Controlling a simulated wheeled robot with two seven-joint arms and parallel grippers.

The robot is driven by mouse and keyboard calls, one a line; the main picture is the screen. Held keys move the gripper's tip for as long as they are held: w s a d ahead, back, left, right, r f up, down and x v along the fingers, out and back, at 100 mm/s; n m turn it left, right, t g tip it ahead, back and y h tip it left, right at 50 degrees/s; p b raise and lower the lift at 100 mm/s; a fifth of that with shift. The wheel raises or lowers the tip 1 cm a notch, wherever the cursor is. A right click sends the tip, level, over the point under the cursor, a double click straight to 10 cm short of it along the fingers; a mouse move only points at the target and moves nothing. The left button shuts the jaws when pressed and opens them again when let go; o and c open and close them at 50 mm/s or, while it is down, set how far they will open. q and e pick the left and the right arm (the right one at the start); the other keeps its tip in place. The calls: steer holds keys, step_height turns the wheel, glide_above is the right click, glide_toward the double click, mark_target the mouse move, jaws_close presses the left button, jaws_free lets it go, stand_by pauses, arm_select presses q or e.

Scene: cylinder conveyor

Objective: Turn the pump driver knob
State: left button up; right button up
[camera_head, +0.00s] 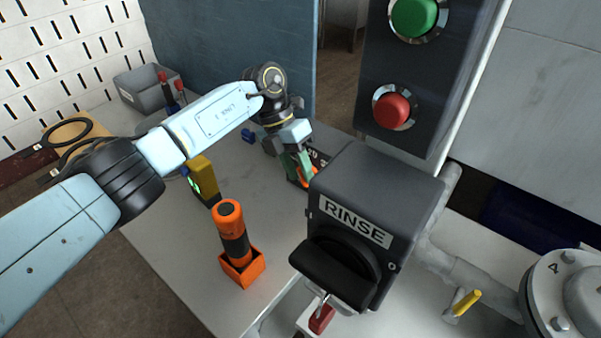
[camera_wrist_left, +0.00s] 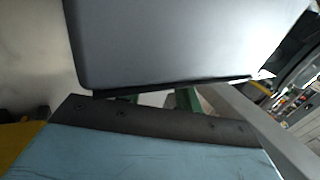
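The grey box labelled RINSE (camera_head: 382,187) stands in the middle of the head view, with a black knob (camera_head: 343,270) on its front. My left gripper (camera_head: 301,178) points down with greenish fingers just left of and behind this box. An orange part (camera_head: 310,176) and a dark label (camera_head: 318,155) show at its fingertips, mostly hidden by the box. In the left wrist view, green finger parts (camera_wrist_left: 186,100) show below a large grey surface, which hides the tips. I cannot tell whether they grip anything. My right gripper is not in view.
An orange and black cylinder in an orange holder (camera_head: 241,268) and a yellow device (camera_head: 203,178) stand on the light table (camera_head: 180,255). A panel with green (camera_head: 413,15) and red (camera_head: 391,111) buttons rises behind. Pipes and a yellow-handled valve (camera_head: 466,302) are right.

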arm_select(q)
steer(key=v, duration=1.2)
